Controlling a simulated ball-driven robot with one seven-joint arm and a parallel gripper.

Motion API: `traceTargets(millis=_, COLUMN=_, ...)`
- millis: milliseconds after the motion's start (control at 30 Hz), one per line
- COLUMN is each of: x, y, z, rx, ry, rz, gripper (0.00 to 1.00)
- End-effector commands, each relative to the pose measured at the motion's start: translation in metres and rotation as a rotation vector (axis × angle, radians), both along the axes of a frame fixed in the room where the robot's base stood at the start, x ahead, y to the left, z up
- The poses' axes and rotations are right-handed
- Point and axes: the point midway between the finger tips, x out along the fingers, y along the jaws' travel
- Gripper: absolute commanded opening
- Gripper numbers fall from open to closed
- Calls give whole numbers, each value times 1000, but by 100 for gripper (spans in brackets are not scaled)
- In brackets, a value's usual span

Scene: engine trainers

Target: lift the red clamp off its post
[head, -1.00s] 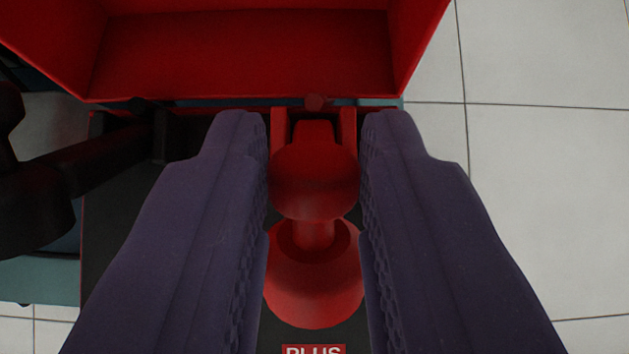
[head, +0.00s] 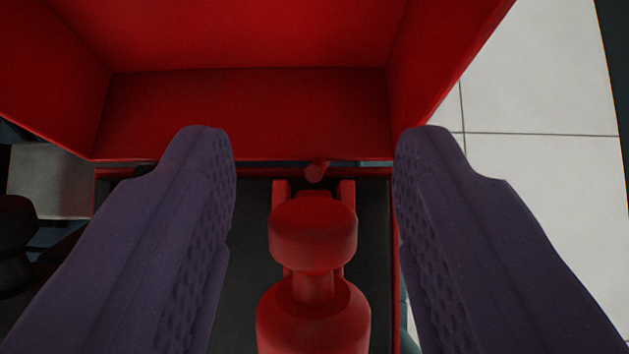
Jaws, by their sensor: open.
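The red clamp (head: 313,235) is in the lower middle of the head view, with a rounded knob on a short neck above a wider red body (head: 314,318). My gripper (head: 314,150) is open, with one purple finger on each side of the clamp. There is a clear gap between each finger and the clamp, and neither touches it. The post is not visible, and I cannot tell whether the clamp sits on it.
A red open box (head: 250,115) fills the top of the view, just beyond the fingertips. A dark panel (head: 240,285) lies beneath the clamp. A black part (head: 15,245) stands at the left edge. Pale tiled floor (head: 540,110) shows at the right.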

Motion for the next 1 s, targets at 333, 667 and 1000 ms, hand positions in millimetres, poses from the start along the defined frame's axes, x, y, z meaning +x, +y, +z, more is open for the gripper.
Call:
traceTargets(millis=333, x=-36, y=1, z=42, rx=1, ry=1, rz=-1, gripper=49)
traceTargets(millis=667, x=-54, y=2, z=56, rx=1, ry=-2, rz=-1, gripper=49)
traceTargets(millis=1000, x=-54, y=2, z=55, rx=1, ry=-2, rz=-1, gripper=49)
